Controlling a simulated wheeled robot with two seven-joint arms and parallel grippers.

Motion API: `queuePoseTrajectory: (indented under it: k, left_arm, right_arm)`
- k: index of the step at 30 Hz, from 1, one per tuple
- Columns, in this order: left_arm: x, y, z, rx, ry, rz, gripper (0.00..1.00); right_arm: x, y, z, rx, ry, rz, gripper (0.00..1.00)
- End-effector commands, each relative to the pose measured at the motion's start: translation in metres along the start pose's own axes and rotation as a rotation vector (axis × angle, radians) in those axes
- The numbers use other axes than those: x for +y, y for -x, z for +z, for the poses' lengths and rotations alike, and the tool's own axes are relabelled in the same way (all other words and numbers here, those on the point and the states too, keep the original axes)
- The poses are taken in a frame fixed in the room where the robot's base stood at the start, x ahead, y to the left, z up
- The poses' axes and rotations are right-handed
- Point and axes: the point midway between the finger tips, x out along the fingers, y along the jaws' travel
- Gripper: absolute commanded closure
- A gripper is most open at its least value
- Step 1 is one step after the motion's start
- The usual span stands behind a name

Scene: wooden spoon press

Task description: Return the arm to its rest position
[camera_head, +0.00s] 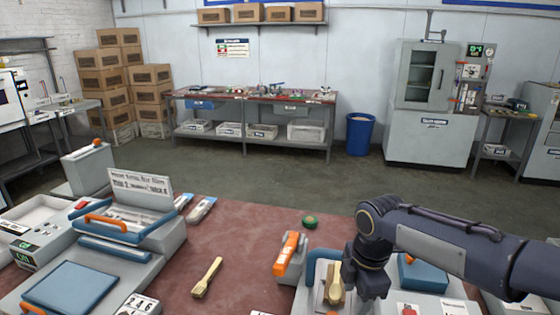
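My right arm comes in from the right, and its dark gripper (362,282) points down at the front right of the red-brown table. A wooden spoon (335,287) stands out against the grey device right beside the gripper, on its left. I cannot tell whether the fingers touch this spoon, and the fingertips are not clear. Another wooden spoon (207,277) lies flat on the table to the left, apart from the gripper. My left gripper is not in view.
An orange-handled part (291,255) and a green round piece (310,221) are left of my arm. A grey machine with a blue lid frame (125,222) fills the left side. A blue pad (70,286) lies in front. The table's middle is mostly clear.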

Motion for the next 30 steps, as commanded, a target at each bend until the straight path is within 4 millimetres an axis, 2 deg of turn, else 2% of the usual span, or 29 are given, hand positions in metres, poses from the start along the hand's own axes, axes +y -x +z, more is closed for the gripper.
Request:
queuePoseTrajectory:
  k: [1,3,6,12,15,18,21,30]
  left_arm:
    - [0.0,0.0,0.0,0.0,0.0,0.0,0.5]
    - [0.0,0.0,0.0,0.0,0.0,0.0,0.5]
    - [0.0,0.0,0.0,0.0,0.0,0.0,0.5]
    - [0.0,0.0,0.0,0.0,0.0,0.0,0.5]
    - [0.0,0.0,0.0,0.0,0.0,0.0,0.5]
    - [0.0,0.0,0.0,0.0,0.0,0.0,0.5]
    - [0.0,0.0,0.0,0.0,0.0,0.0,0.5]
    - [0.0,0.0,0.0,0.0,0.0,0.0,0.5]
  right_arm:
    - [-0.022,0.013,0.01,0.017,-0.141,0.033,0.5]
    - [-0.051,0.023,0.018,0.057,-0.364,0.071,0.5]
    - [-0.093,0.03,0.025,0.134,-0.688,0.115,0.5]
    - [-0.167,0.025,0.023,0.343,-1.305,0.16,0.5]
    - [-0.19,0.017,0.017,0.447,-1.54,0.153,0.5]
    - [-0.204,0.01,0.011,0.525,-1.698,0.139,0.5]
    - [-0.21,0.006,0.008,0.569,-1.781,0.129,0.5]
    - [-0.212,0.005,0.007,0.581,-1.807,0.123,0.5]
